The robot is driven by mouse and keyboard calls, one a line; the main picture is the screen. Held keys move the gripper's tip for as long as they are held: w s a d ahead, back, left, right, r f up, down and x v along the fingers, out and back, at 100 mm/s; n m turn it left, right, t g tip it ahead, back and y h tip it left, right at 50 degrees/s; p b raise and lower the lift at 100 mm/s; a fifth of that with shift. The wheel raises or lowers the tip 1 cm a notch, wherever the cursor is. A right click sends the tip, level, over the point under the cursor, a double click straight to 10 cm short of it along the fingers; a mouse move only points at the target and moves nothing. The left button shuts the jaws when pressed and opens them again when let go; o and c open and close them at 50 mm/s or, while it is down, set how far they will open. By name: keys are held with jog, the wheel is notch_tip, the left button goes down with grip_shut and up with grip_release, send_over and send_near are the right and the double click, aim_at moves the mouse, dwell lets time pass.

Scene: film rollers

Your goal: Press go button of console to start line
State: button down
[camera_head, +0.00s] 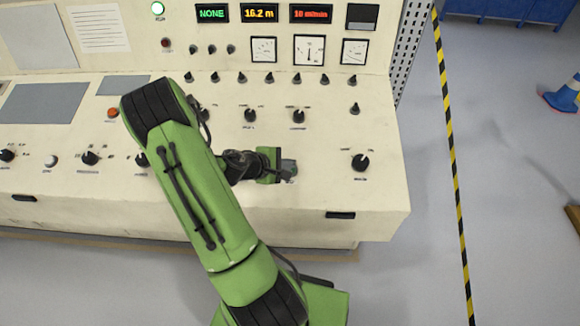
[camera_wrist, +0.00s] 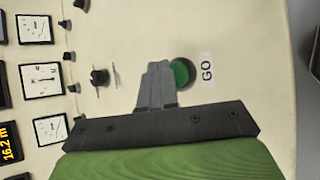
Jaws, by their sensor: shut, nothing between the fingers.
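The cream console (camera_head: 380,205) fills the left and middle of the head view. The round green go button (camera_wrist: 181,73) shows in the wrist view, with a white label reading GO (camera_wrist: 207,71) beside it. In the head view the button is mostly hidden by my gripper (camera_head: 289,170). My gripper (camera_wrist: 158,68) is shut and empty. Its fingertips are right beside the button in the wrist view, overlapping its left edge. I cannot tell whether they touch it.
A black knob (camera_head: 360,161) stands right of my gripper, and several more knobs and switches lie behind it. Dials and lit displays (camera_head: 260,13) are on the upright panel. A lamp (camera_head: 158,8) glows green. Yellow-black floor tape (camera_head: 450,130) runs to the right, with clear floor around it.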

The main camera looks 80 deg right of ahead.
jog(key=r+p, duration=0.2)
jog(key=a+r+p, duration=0.1)
jog(key=r, duration=0.2)
jog(key=shift+s+p, duration=0.15)
jog(key=shift+p, duration=0.25)
jog(key=shift+f, duration=0.1)
dwell(0.4)
